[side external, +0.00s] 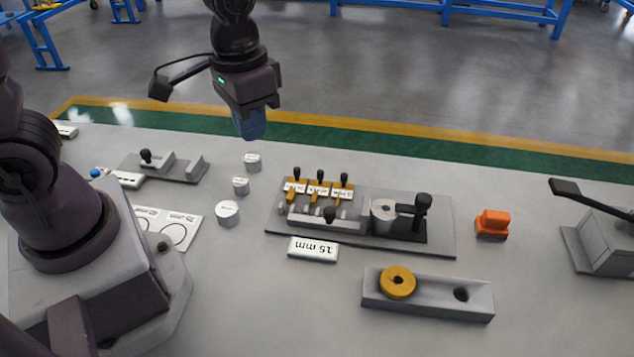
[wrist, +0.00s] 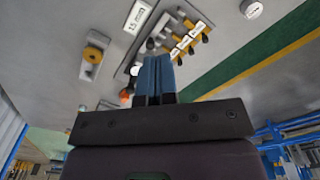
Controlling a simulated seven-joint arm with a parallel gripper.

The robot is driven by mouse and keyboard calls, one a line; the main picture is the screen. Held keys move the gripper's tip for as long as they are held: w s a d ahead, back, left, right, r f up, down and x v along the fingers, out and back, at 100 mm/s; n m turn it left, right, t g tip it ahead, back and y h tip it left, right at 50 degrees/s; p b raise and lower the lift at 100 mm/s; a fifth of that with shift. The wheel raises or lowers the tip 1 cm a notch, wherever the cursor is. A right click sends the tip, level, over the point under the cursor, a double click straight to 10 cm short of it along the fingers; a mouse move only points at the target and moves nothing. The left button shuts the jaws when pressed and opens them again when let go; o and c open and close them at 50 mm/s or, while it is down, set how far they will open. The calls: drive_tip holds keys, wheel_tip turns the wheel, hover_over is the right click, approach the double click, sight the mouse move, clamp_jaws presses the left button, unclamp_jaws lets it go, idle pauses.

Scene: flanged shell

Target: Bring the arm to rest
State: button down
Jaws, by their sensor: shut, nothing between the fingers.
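My gripper (side external: 250,124) hangs from the arm above the far part of the grey table, clear of the objects. Its blue fingers are together with nothing between them. In the wrist view the closed fingers (wrist: 154,78) point out over the table. A grey fixture plate (side external: 440,240) with yellow levers and black knobs stands on the table, to the right of and nearer than my gripper. A grey block (side external: 430,303) at the front carries a yellow ring (side external: 397,282) at its left end and has an open hole at its right.
A "15 mm" label block (side external: 313,249), an orange part (side external: 492,224) and a grey device with a black lever (side external: 600,240) are on the table. A smaller grey fixture (side external: 180,168) is at the left.

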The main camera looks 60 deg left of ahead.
drive_tip(key=s+a+r+t, duration=0.2)
drive_tip(key=s+r+t, duration=0.3)
drive_tip(key=r, duration=0.6)
drive_tip(key=shift+s+a+r, duration=0.3)
drive_tip(key=shift+s+a, duration=0.05)
drive_tip(key=shift+s, duration=0.9)
